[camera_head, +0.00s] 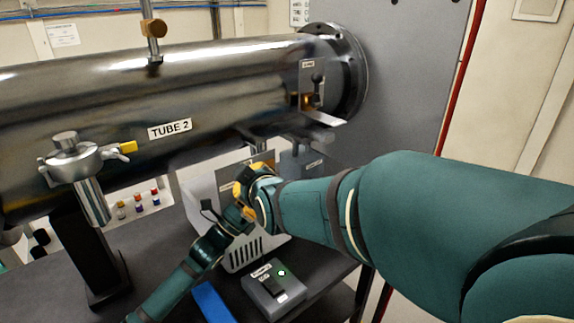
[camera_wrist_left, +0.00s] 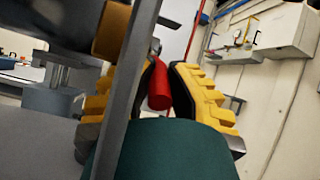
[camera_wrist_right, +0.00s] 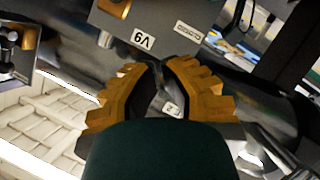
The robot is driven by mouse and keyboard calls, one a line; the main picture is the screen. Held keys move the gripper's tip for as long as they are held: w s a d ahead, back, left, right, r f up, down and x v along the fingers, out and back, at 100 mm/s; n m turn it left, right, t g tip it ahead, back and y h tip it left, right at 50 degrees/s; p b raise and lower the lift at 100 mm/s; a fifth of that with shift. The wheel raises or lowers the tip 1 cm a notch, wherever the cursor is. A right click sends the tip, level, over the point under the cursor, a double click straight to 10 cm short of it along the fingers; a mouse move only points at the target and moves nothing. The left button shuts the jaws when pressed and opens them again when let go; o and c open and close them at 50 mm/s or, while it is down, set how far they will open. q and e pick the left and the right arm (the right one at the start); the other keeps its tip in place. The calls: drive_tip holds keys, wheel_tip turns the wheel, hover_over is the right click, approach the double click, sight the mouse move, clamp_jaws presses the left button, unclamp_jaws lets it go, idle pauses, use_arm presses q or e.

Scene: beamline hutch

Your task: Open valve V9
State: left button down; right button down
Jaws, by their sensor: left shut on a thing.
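A grey block marked V9 (camera_wrist_right: 135,22) shows in the right wrist view, its label upside down, beyond my right gripper's fingertips. My right gripper (camera_wrist_right: 161,66) has its fingertips close together in front of it; whether they touch anything is unclear. In the left wrist view my left gripper (camera_wrist_left: 159,72) is shut on a red cylindrical handle (camera_wrist_left: 158,90). A grey bar crosses in front of one finger. In the head view my left (camera_head: 240,213) and right (camera_head: 249,178) grippers are close together below the tube, hiding what is between them. The red handle cannot be seen there.
TUBE 2 (camera_head: 100,95) runs across above the grippers, with a clamp-like fitting (camera_head: 75,160) at left. A vented grey box (camera_head: 250,255) stands close behind the grippers. A small control box (camera_head: 275,288) and blue item (camera_head: 211,303) lie on the dark table (camera_head: 170,270).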

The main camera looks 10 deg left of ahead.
drive_tip(key=w+a+f, duration=0.1)
drive_tip(key=w+f, duration=0.1)
drive_tip(key=w+a+f, duration=0.1)
drive_tip(key=w, duration=0.2)
drive_tip(key=w+a+f, duration=0.1)
drive_tip(key=w+f, duration=0.1)
drive_tip(key=shift+w+f, duration=0.2)
drive_tip(key=shift+f, duration=0.1)
drive_tip(key=shift+w+d+f, duration=0.15)
drive_tip(key=shift+f, duration=0.2)
